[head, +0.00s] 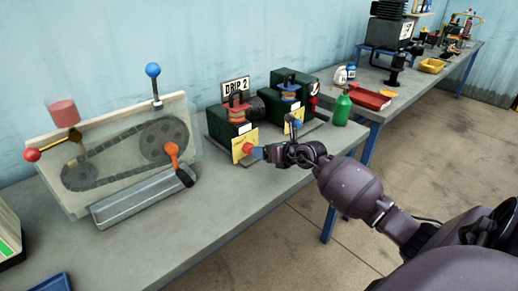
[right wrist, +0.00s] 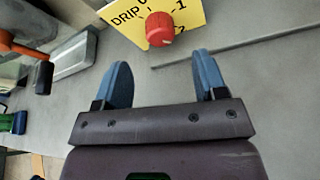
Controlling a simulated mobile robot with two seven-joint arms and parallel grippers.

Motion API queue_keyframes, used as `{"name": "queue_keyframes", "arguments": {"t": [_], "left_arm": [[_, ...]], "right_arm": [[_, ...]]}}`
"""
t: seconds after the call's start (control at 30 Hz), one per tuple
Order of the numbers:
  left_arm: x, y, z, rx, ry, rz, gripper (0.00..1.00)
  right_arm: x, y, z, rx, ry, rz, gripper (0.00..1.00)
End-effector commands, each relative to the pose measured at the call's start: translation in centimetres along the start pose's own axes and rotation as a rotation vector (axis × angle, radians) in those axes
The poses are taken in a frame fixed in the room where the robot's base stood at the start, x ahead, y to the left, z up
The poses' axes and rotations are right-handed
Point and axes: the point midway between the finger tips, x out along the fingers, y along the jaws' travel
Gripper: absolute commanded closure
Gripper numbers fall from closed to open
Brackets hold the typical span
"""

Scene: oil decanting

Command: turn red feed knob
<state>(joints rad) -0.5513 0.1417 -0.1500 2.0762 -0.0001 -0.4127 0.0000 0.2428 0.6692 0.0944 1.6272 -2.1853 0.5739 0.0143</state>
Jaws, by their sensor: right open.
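The red feed knob (right wrist: 160,29) sits on a yellow plate (right wrist: 128,12) marked DRIP, with 0 and 1 on it. In the head view the knob (head: 248,149) is on the yellow plate (head: 240,152) at the front of a green machine (head: 228,128) under a DRIP 2 sign (head: 236,86). My right gripper (head: 262,152) is close in front of the knob. In the right wrist view its two blue fingers (right wrist: 164,68) are apart and empty, with the knob just beyond their tips, roughly between them. My left gripper is not in view.
A chain drive (head: 122,155) with an orange-red lever (head: 173,155) stands to the left. A second green machine (head: 290,85) is just behind, to the right. A green bottle (head: 342,108) stands near the bench's right end. The grey bench front (head: 235,205) is bare.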

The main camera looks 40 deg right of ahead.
Motion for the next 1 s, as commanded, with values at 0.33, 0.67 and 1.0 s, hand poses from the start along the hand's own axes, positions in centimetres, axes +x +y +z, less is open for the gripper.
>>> {"name": "queue_keyframes", "arguments": {"t": [0.33, 0.67, 1.0], "left_arm": [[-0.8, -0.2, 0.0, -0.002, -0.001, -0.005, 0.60], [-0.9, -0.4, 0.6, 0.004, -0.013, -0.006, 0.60], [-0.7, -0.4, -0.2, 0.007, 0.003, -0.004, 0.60]], "right_arm": [[-4.2, 0.0, 0.0, -0.001, 0.000, 0.000, 0.35], [-4.5, 0.0, -0.1, 0.000, 0.001, 0.000, 0.35], [-4.5, 0.0, -0.1, 0.001, 0.001, 0.000, 0.35]]}}
